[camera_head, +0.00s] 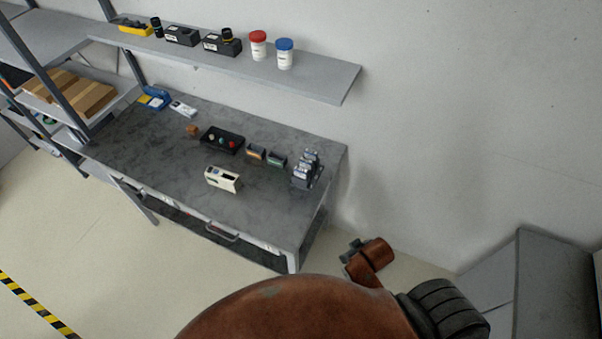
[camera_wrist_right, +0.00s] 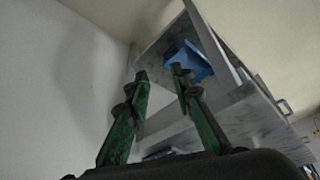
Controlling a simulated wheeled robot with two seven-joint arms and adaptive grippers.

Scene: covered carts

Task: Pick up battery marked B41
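A group of small upright grey and blue-grey blocks (camera_head: 307,170), possibly the batteries, stands in a dark holder at the right end of the workbench (camera_head: 165,158). They are too small for me to read any marking, so I cannot tell which is B41. My right gripper (camera_wrist_right: 159,73) shows in the right wrist view with its two green-sided fingers apart and nothing between them. It is below or beside the bench, with a blue object (camera_wrist_right: 188,60) beyond the fingertips. My left gripper is not in view.
On the bench are a cream-white device (camera_head: 223,179), a black tray with coloured knobs (camera_head: 222,140), and two small bins (camera_head: 266,156). A wall shelf (camera_head: 310,78) overhangs the back with jars and black boxes. A grey box (camera_head: 515,285) stands at the right.

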